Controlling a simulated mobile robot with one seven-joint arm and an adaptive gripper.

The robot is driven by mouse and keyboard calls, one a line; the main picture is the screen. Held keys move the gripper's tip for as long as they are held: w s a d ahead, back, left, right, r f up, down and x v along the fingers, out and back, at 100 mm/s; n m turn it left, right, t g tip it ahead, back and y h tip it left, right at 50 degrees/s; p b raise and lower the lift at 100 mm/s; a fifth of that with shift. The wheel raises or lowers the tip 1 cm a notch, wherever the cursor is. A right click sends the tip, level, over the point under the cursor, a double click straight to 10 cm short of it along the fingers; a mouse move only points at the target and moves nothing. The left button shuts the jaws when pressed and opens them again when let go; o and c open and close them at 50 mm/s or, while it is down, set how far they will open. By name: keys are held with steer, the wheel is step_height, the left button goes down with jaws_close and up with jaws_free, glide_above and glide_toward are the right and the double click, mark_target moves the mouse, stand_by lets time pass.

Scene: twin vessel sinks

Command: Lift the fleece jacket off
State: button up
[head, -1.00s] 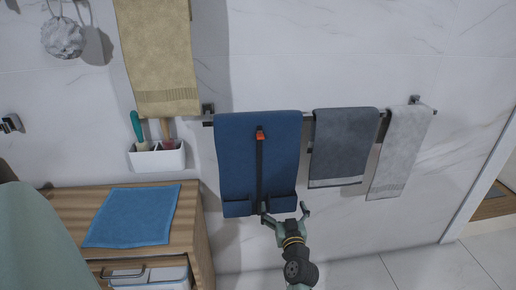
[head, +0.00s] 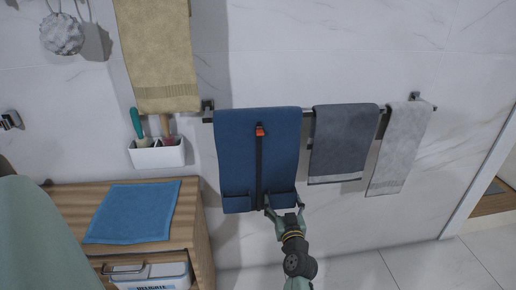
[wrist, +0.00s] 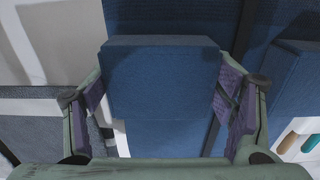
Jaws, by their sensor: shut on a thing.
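The blue fleece jacket (head: 236,150) hangs folded over the wall rail (head: 308,111). A dark strip with an orange piece (head: 260,130) at its top runs down its front. Two pocket-like blocks stick out near its bottom edge. My gripper (head: 284,206) is at the jacket's lower right corner. In the wrist view, my gripper (wrist: 163,92) has its purple-padded fingers on either side of a protruding blue block of the jacket (wrist: 160,75), shut on it. The far side of the jacket is hidden.
A dark grey towel (head: 343,145) hangs close to the jacket's right, with a light grey towel (head: 400,145) beyond. A yellow towel (head: 158,60) hangs upper left, above a white holder (head: 157,154). A wooden cabinet (head: 190,215) bears a blue cloth (head: 130,212). The floor at right is clear.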

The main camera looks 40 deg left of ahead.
steer(key=c, duration=0.6)
steer(key=shift+a+r, duration=0.1)
steer(key=shift+r, duration=0.05)
steer(key=shift+c, duration=0.3)
